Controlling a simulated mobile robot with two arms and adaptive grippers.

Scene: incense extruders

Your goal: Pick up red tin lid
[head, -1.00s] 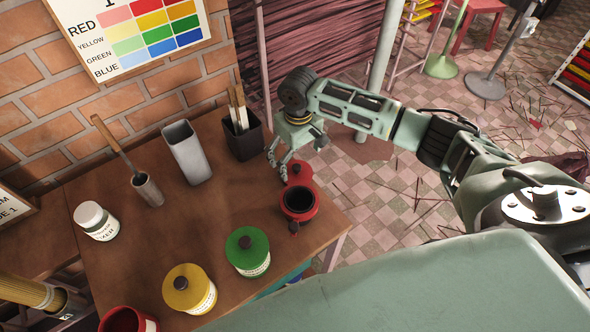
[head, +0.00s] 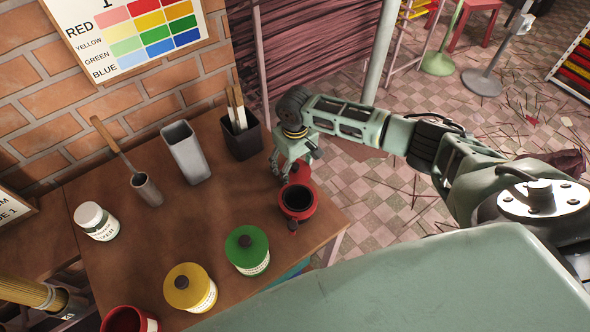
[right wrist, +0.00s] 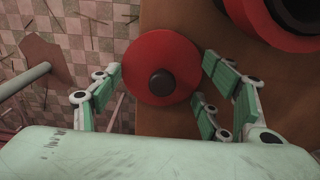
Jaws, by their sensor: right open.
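The red tin lid (head: 298,172) lies on the wooden table near its right edge, partly hidden behind my right gripper in the head view. In the right wrist view the lid (right wrist: 160,68) is a red disc with a dark round knob. My right gripper (head: 284,172) is open just over the lid, and its fingers (right wrist: 160,95) are spread to both sides of it, apart from the knob. The open red tin (head: 311,211) stands right in front of the lid, dark inside. My left gripper is not in view.
Green (head: 246,245) and yellow (head: 183,283) lidded tins stand at the table's front. A second open red container (head: 150,325) is at the bottom. A dark brush holder (head: 243,139), a grey metal cup (head: 187,150) and a white jar (head: 92,219) stand further left.

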